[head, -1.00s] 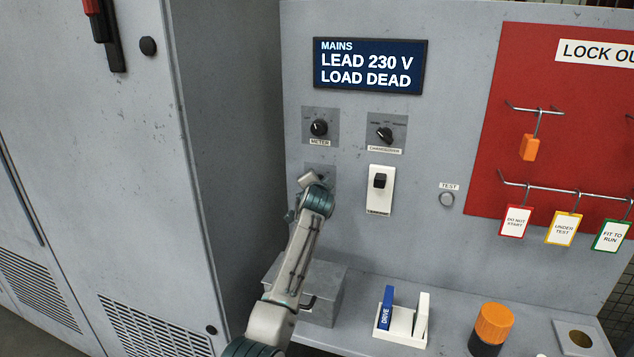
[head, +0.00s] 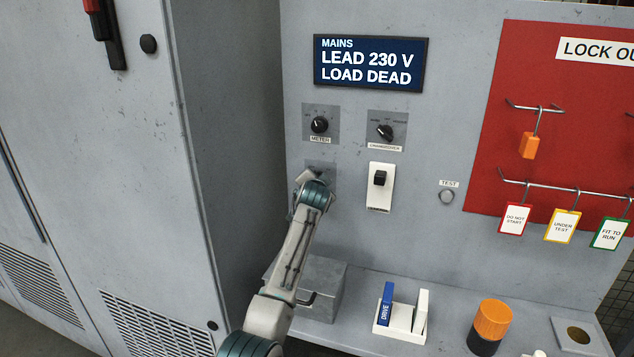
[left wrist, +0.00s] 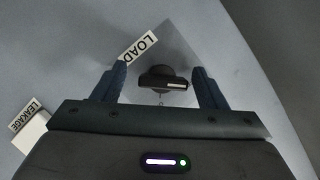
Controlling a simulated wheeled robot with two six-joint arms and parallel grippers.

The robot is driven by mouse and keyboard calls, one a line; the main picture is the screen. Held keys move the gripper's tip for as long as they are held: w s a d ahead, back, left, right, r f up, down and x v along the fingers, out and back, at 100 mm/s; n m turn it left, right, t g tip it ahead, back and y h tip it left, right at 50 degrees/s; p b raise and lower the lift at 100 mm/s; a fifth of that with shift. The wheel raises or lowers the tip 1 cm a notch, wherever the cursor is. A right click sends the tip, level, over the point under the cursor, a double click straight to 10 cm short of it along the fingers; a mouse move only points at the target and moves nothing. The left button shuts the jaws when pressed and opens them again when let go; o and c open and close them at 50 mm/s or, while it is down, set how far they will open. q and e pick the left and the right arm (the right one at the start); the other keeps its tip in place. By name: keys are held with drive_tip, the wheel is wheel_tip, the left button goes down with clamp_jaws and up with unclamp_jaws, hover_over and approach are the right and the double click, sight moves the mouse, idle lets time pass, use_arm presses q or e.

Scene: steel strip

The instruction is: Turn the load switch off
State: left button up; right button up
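The load switch (left wrist: 162,80) is a black rotary knob with a pale mark on its bar, on a grey plate labelled LOAD (left wrist: 140,48) in the left wrist view. In the head view my left gripper hides the knob; only the upper part of its plate (head: 318,166) shows, below the METER knob. My left gripper (left wrist: 161,85) is open, a finger on each side of the knob, with visible gaps. It also shows at the panel in the head view (head: 306,181). The display (head: 370,62) reads MAINS, LEAD 230 V, LOAD DEAD. My right gripper is not in view.
Close by are the METER knob (head: 319,125), the CHANGEOVER knob (head: 385,132) and a white unit with a black toggle (head: 381,187). A grey box (head: 322,290), a white holder (head: 400,326) and an orange-black cylinder (head: 491,322) stand on the shelf. A cabinet (head: 90,190) rises at left.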

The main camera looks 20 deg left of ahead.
use_arm(q)
drive_tip(key=shift+r, duration=0.15)
drive_tip(key=shift+s, duration=0.1)
drive_tip(key=b+v, duration=0.4)
drive_tip(key=v, duration=0.6)
drive_tip(key=shift+s, duration=0.3)
drive_tip(key=shift+r, duration=0.1)
